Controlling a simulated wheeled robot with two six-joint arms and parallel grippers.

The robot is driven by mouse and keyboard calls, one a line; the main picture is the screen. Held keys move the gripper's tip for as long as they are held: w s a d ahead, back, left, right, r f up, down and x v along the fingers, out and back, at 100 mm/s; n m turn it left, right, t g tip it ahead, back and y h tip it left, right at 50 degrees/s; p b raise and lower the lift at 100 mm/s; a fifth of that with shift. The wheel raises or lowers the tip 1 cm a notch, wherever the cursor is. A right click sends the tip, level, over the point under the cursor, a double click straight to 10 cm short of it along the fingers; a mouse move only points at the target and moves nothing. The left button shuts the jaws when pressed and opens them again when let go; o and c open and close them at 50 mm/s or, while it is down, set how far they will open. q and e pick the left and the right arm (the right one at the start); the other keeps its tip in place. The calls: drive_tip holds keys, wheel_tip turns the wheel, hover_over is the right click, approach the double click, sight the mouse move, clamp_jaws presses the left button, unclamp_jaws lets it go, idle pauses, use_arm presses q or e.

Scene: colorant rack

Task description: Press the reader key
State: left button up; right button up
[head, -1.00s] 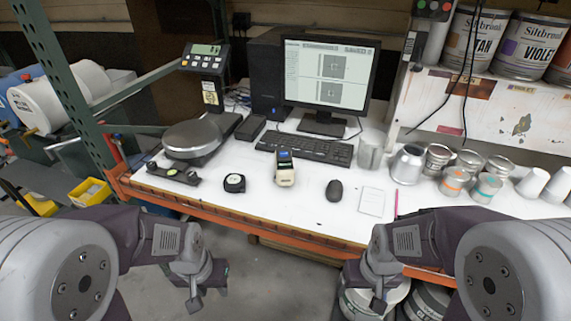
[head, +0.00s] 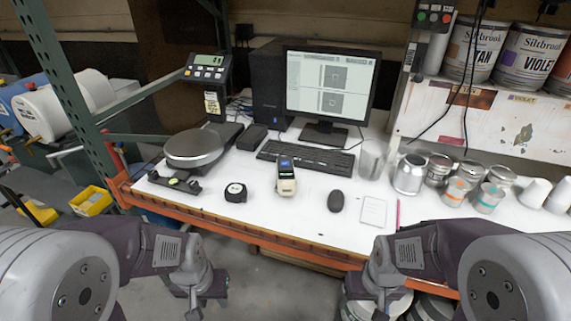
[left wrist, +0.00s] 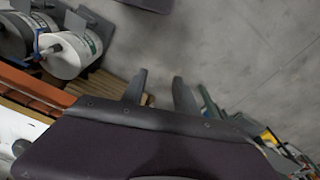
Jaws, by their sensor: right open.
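The reader (head: 286,178) is a small handheld device with a beige body and a lit blue screen. It stands on the white bench near the middle, in front of the keyboard. Its key is too small to make out. My left gripper (head: 208,300) hangs in front of the bench edge, low and left of the reader. In the left wrist view its two fingers (left wrist: 160,88) are apart with nothing between them. My right gripper (head: 380,306) is open in front of the bench edge, low and right of the reader.
A round-plate scale (head: 194,146) and a tape measure (head: 235,191) are left of the reader. A mouse (head: 336,201) and a notepad (head: 373,211) are right of it. The keyboard (head: 306,156) is behind. The bench directly in front of the reader is clear.

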use_arm(q)
clamp_jaws()
idle(1.5)
